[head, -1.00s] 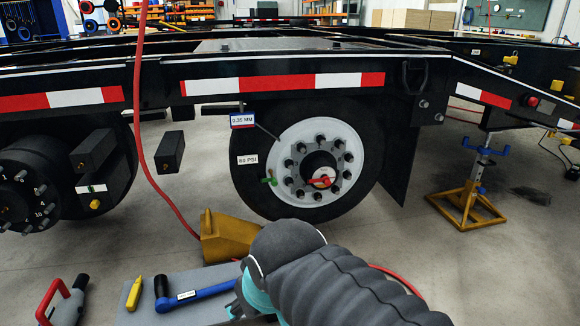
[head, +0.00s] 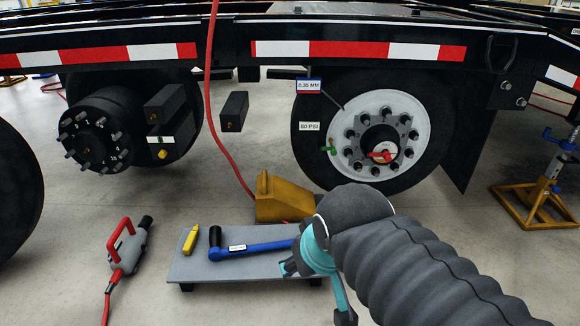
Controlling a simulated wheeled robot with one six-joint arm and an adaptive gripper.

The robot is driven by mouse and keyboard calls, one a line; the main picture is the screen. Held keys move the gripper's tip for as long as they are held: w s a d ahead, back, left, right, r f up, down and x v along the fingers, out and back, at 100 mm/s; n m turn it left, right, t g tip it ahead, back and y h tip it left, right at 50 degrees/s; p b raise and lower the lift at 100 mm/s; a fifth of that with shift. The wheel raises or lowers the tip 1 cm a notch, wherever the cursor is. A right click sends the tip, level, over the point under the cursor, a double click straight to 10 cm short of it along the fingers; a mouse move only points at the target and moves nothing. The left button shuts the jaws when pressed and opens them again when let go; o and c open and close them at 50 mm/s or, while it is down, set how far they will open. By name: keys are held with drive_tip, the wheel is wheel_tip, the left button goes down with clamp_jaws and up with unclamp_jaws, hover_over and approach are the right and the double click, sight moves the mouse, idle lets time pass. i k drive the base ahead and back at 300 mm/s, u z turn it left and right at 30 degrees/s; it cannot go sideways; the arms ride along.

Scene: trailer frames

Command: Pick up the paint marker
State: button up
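A small yellow stick with a narrow tip, which looks like the paint marker (head: 190,240), lies at the left end of a low grey board (head: 205,271). A blue wrench-like tool (head: 255,246) with a black grip and a white label lies on the board just right of it. My arm reaches in from the lower right. My gripper (head: 288,268) is partly hidden behind my teal wrist, over the board's right part. It is well right of the marker and apart from it. Its fingers are too small and covered to show whether they are open.
A red-handled grey tool (head: 127,246) with a red hose lies on the floor left of the board. A yellow wheel chock (head: 284,198) stands behind it, before the trailer wheel (head: 372,130). A red hose (head: 212,100) hangs from the trailer frame. A yellow jack stand (head: 535,200) is at right.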

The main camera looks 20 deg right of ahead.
sight(190, 242)
drive_tip(key=u, duration=0.55)
drive_tip(key=i, duration=0.9)
